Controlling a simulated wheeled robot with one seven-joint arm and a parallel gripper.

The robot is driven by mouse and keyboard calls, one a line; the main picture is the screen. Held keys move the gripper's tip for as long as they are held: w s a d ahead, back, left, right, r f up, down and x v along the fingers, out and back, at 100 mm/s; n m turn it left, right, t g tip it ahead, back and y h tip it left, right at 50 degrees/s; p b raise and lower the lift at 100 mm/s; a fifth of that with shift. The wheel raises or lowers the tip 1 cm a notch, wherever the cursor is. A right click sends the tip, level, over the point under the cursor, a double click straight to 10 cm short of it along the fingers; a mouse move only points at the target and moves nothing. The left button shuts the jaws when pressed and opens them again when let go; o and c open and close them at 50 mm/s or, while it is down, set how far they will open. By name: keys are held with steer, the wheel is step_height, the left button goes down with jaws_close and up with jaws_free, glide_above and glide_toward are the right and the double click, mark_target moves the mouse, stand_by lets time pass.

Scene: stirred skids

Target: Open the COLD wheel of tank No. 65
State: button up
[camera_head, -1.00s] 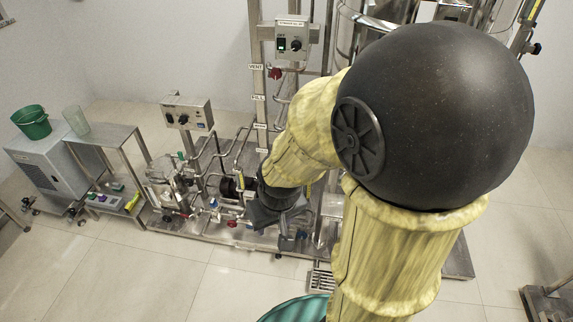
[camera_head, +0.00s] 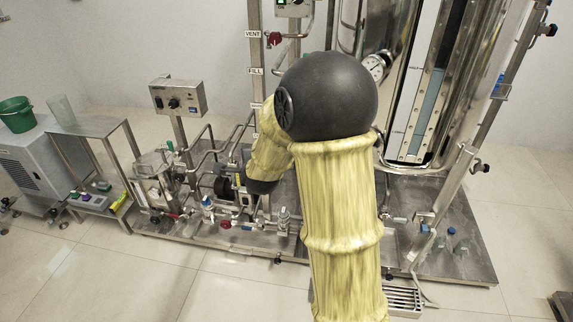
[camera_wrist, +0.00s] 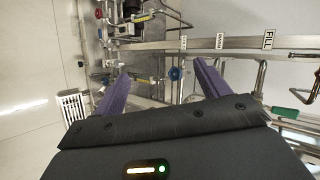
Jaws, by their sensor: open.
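In the wrist view my gripper (camera_wrist: 160,72) has two purple fingers spread apart with nothing held between them. A small blue wheel (camera_wrist: 175,73) shows between the fingertips, beyond them; whether it is at their depth is unclear. In the head view a blue-topped fitting (camera_head: 208,203) and a red wheel (camera_head: 226,225) sit low on the skid's pipework. The steel tank (camera_head: 372,105) stands on the right with a sight gauge. My arm hides part of the pipework and most of my gripper there.
A post carries the VENT (camera_head: 252,34) and FILL (camera_head: 256,71) labels; the FILL label also shows in the wrist view (camera_wrist: 268,40). Pipes run close around the gripper. A control box (camera_head: 177,96) stands left of the post. Open floor lies in front of the skid.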

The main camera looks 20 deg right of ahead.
steer(key=w+d+f+m+t+h+b, duration=0.2)
steer(key=w+d+f+m+h+b, duration=0.2)
steer(key=f+m+b, duration=0.4)
steer(key=w+d+f+m+t+h+b, duration=0.1)
steer(key=w+d+f+m+h+b, duration=0.3)
steer(key=m, duration=1.1)
steer(key=w+d+f+b, duration=0.1)
steer(key=d+f+b, duration=0.2)
steer(key=f+b, duration=0.2)
steer(key=shift+w+d+t+h+b, duration=0.3)
steer(key=shift+t+b, duration=0.1)
steer(key=shift+b, duration=0.2)
steer(key=b+x, duration=0.2)
steer(key=x, duration=1.5)
steer(key=shift+w+d+b, duration=0.1)
steer(key=shift+b, duration=0.2)
steer(key=c, duration=1)
